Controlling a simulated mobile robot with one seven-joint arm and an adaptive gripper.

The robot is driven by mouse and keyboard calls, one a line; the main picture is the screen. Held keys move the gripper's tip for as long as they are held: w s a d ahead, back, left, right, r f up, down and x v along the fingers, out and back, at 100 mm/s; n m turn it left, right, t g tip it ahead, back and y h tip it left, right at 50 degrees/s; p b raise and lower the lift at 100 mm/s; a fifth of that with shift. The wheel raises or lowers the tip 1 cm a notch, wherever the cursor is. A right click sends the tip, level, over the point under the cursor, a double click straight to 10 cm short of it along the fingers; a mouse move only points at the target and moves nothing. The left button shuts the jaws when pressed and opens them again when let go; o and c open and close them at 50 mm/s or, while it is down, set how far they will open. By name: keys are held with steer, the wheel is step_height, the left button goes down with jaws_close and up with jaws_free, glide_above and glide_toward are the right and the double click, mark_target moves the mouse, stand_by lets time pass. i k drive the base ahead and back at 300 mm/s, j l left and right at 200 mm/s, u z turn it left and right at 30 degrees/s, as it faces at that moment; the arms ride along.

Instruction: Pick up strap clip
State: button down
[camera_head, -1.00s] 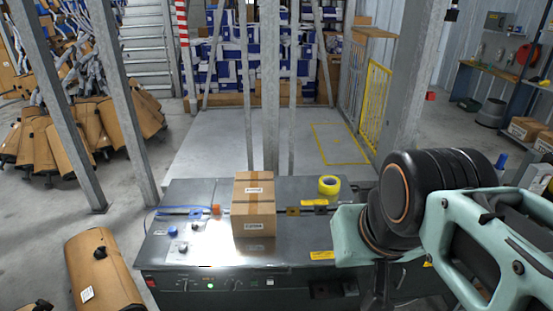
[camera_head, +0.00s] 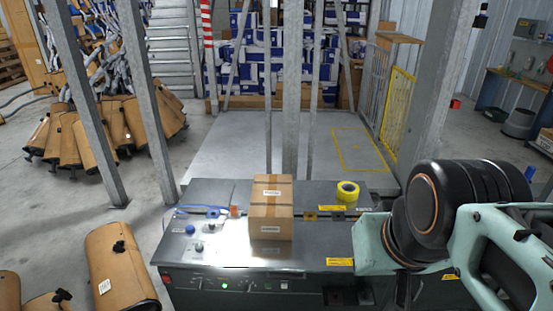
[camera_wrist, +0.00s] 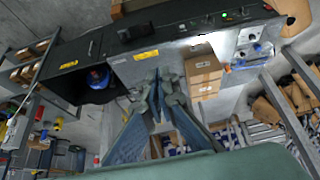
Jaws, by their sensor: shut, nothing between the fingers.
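I cannot pick out the strap clip for certain in either view. A blue strap (camera_head: 199,210) lies on the left of the grey strapping machine table (camera_head: 215,255), with a small orange piece (camera_head: 235,211) at its end. My gripper (camera_wrist: 158,98) is shut and empty in the wrist view. The machine's front and a cardboard carton (camera_wrist: 203,72) show beyond the fingers there. In the head view my arm comes in from the right over the table's right end; the fingertips are hard to make out there.
The taped carton (camera_head: 271,208) stands mid-table, with a yellow tape roll (camera_head: 348,191) behind right. Small knobs (camera_head: 198,246) sit at the left. Brown mufflers (camera_head: 118,265) lie on the floor at left. Grey steel posts (camera_head: 291,90) rise behind the table. A blue object (camera_wrist: 98,77) sits in the machine's recess.

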mark_target(234, 210)
steer(key=i+j, duration=0.25)
steer(key=j, duration=0.15)
steer(key=i+j, duration=0.25)
steer(key=j, duration=0.15)
steer(key=i+j, duration=0.2)
steer(key=j, duration=0.2)
